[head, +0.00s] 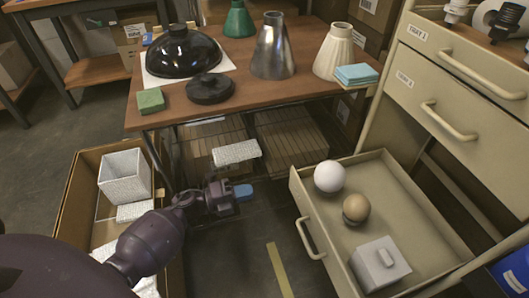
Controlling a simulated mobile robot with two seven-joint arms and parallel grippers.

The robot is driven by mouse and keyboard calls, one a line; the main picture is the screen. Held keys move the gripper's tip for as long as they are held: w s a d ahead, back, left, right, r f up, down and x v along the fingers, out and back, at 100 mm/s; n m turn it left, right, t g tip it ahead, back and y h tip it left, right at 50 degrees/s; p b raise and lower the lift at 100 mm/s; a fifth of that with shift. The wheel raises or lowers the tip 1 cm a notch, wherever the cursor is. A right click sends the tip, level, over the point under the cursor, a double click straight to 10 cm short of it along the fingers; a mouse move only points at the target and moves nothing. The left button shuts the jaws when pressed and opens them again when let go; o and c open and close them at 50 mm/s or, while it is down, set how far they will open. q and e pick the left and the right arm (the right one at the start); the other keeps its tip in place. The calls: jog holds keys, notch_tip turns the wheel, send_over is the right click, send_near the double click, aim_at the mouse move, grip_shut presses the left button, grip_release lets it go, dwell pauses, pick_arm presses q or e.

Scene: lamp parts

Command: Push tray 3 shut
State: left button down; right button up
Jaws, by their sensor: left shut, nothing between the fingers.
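A beige drawer, the lowest of the cabinet's three and taken as tray 3 (312,215), is pulled well out at the right. Its front and bar handle (310,238) face left. Inside it are a white ball (329,176), a tan ball (356,208) and a light grey block with a raised top (379,263). My left gripper (243,192) is shut and empty, its blue tips pointing right. It is left of the drawer front, with a gap between. My right gripper does not show.
Two upper drawers (425,105) are shut. A wooden table (230,97) holds lampshades, a black disc and blue cloths. A cardboard box (85,190) with white items stands at left. Floor with a yellow strip (279,270) lies clear before the drawer. A blue bin (515,272) is at right.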

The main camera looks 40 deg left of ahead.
aim_at(296, 179)
pick_arm(q)
jog(key=b+x, duration=0.2)
jog(key=x, duration=1)
jog(key=shift+s+f, duration=0.1)
jog(key=shift+w+d, duration=0.3)
jog(key=shift+w, duration=0.15)
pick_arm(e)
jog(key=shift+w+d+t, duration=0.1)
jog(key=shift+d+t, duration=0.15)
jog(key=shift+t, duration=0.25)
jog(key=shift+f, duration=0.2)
pick_arm(q)
jog(key=shift+d+r, duration=0.15)
jog(key=shift+r, duration=0.05)
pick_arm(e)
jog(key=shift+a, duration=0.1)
